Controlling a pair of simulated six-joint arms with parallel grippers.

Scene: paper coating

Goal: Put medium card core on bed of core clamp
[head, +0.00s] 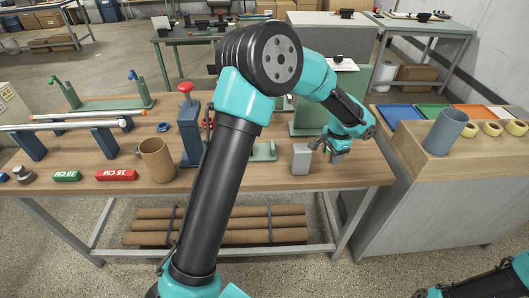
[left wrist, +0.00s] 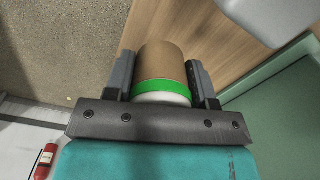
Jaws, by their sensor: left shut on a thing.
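My left gripper (head: 333,150) is at the right part of the wooden bench. In the left wrist view it is shut on a brown card core (left wrist: 163,60) with a green band and a white end, between its two fingers. In the head view the core is mostly hidden by the gripper. A blue stand with a red knob (head: 189,122), which looks like the core clamp, stands left of my arm. A low green cradle (head: 263,151) shows right of my arm; I cannot tell whether it belongs to the clamp. My right arm shows only partly at the lower right, its fingers out of view.
A grey block (head: 301,159) stands close left of my left gripper.

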